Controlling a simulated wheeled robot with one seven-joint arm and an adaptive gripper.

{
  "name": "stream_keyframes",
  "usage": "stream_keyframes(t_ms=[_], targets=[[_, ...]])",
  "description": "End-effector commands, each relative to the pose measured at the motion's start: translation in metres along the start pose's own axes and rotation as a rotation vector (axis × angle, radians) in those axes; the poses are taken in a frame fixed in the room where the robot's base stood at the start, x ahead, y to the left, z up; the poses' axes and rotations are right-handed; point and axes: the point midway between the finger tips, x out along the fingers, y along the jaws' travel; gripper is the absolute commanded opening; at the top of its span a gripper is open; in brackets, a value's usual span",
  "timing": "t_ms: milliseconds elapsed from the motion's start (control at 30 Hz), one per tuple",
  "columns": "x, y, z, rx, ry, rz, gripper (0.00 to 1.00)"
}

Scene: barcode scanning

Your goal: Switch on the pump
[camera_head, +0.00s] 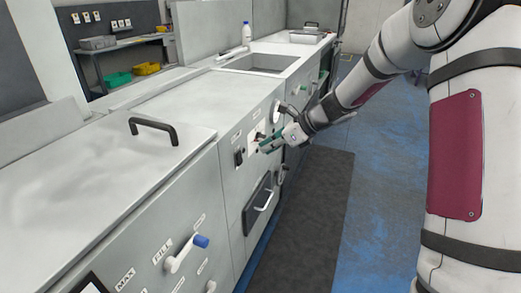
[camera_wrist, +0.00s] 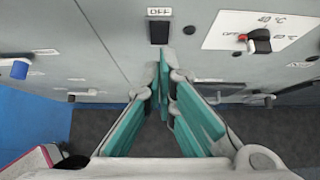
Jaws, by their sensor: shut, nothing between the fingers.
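A black rocker switch (camera_wrist: 159,32) sits on the grey front panel, under a label reading OFF in the wrist view. It also shows in the head view (camera_head: 238,157), to the left of my gripper. I cannot read a pump label. My gripper (camera_wrist: 163,62), with green finger pads, is shut and empty. Its tips appear just below the switch in the wrist view; whether they touch the panel is unclear. In the head view my gripper (camera_head: 264,147) is in front of the panel. A red and black knob (camera_wrist: 260,41) on a white plate is to the right.
A blue-tipped handle (camera_head: 201,241) juts from the panel nearer the camera. A black handle (camera_head: 153,130) stands on the lid. A white drawer handle (camera_head: 264,200) is below the switch. A sink (camera_head: 262,64) and a bottle (camera_head: 246,35) are farther back. Floor beside the cabinet is clear.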

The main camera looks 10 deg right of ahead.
Motion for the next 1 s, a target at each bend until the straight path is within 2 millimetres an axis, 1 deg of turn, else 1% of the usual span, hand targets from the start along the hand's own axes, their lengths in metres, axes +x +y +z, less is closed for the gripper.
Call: stream_keyframes(t_ms=[33, 100, 200, 300, 500, 833, 867, 933, 967, 1000], targets=[[-0.015, -0.001, 0.003, 0.001, 0.001, -0.006, 0.00], [-0.028, -0.001, 0.005, 0.003, 0.001, -0.005, 0.00], [-0.043, -0.001, 0.008, 0.002, 0.001, -0.005, 0.00], [-0.053, -0.001, 0.010, 0.002, 0.001, -0.004, 0.00], [-0.061, -0.001, 0.011, 0.003, 0.001, -0.002, 0.00], [-0.062, 0.001, 0.012, -0.005, 0.003, -0.001, 0.00], [-0.063, 0.003, 0.013, -0.016, 0.005, 0.002, 0.00], [-0.067, 0.013, 0.018, -0.066, 0.019, 0.014, 0.00], [-0.071, 0.020, 0.021, -0.102, 0.028, 0.021, 0.00], [-0.076, 0.032, 0.026, -0.160, 0.043, 0.035, 0.00]])
